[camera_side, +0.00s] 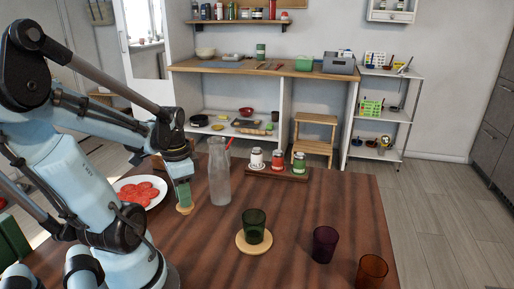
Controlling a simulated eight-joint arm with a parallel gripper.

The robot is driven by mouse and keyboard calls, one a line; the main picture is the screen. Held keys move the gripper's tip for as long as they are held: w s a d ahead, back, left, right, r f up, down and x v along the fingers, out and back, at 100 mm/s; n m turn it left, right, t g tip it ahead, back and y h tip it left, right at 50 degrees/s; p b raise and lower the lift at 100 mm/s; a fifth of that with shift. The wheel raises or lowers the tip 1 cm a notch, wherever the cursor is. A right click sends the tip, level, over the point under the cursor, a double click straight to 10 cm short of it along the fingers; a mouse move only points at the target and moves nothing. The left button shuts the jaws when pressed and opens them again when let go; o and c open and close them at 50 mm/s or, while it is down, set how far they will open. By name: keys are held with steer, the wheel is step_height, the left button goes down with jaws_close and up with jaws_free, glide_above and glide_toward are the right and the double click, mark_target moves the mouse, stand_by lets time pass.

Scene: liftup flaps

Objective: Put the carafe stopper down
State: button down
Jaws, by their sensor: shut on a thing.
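My gripper (183,190) points down over the table, left of the clear glass carafe (219,175). It is shut on the carafe stopper (185,209), a small tan piece that shows just below the greenish fingertips. The stopper is low, close to the wooden table top (300,215); I cannot tell whether it touches the wood. The carafe stands upright, and its mouth looks open. A thin red piece (229,144) shows at the carafe's neck; I cannot tell what it is.
A white plate (127,184) with red slices lies left of my gripper. Behind the carafe, a tray (278,172) holds several small jars. A green glass (254,226) stands on a round coaster (240,244). Purple (324,244) and amber (371,271) glasses stand front right. Table between gripper and green glass is clear.

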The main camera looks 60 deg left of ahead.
steer(key=shift+f, duration=2)
steer(key=shift+f, duration=0.1)
steer(key=shift+f, duration=0.1)
steer(key=c, duration=1)
jaws_free()
steer(key=shift+r, duration=0.2)
steer(key=shift+w+r, duration=0.1)
steer(key=shift+r, duration=5.8)
steer(key=w+d+t, duration=0.2)
steer(key=w+d, duration=0.2)
steer(key=d, duration=0.1)
steer(key=w+d+t, duration=0.2)
steer(key=w+d, duration=0.3)
steer(key=d, duration=0.1)
steer(key=w+d+f+t, duration=0.1)
steer(key=w+d+t, duration=0.2)
steer(key=w+d, duration=0.2)
steer(key=shift+d+f, duration=0.1)
steer(key=shift+d, duration=0.45)
